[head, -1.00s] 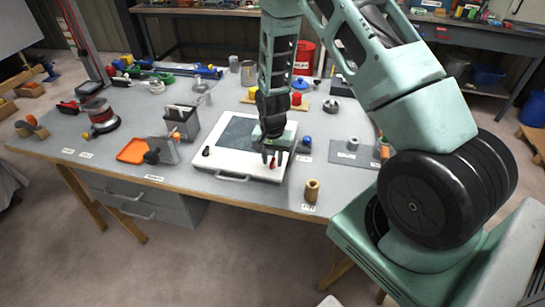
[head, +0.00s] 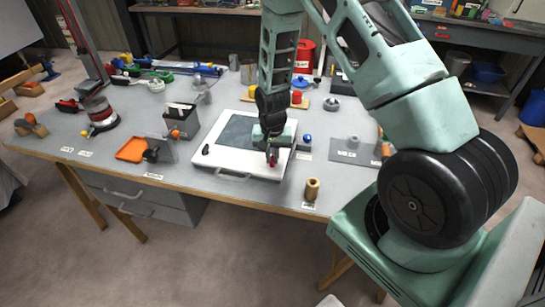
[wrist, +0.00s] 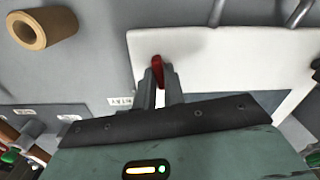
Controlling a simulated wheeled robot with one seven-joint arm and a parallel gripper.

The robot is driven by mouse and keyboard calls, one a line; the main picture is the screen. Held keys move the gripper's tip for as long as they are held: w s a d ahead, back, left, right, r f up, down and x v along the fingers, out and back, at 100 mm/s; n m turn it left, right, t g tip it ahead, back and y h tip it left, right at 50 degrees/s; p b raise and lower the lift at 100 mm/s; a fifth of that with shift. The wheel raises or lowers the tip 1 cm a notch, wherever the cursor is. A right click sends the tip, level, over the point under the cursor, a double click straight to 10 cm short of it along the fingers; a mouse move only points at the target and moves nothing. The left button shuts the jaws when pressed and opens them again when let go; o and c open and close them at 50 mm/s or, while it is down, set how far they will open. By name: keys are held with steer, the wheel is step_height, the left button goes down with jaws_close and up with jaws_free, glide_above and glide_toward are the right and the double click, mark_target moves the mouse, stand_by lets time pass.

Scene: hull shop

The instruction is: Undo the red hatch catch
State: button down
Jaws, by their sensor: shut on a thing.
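The white hatch panel (head: 215,165) with a dark grey window (head: 238,132) lies flat on the workbench. The red hatch catch (head: 272,161) is at its near right part. My gripper (head: 272,152) points down over the catch and is shut on it. In the wrist view the red catch (wrist: 157,70) shows between the tips of my gripper (wrist: 160,82), near the panel's edge (wrist: 140,45). The fingers hide its lower part, so I cannot tell its exact angle. A black catch (head: 206,149) stands at the panel's left side.
A wooden cylinder (head: 312,188) stands near the bench's front edge, right of the panel. A blue-topped knob (head: 307,138) is close by on the right. An orange tray (head: 133,149) lies to the left. A grey mat (head: 345,150) with small parts lies to the right.

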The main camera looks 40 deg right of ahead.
steer(key=n+b, duration=0.1)
steer(key=n, duration=1)
steer(key=shift+n, duration=2.3)
steer(key=c, duration=1.5)
jaws_free()
steer(key=shift+r, duration=0.1)
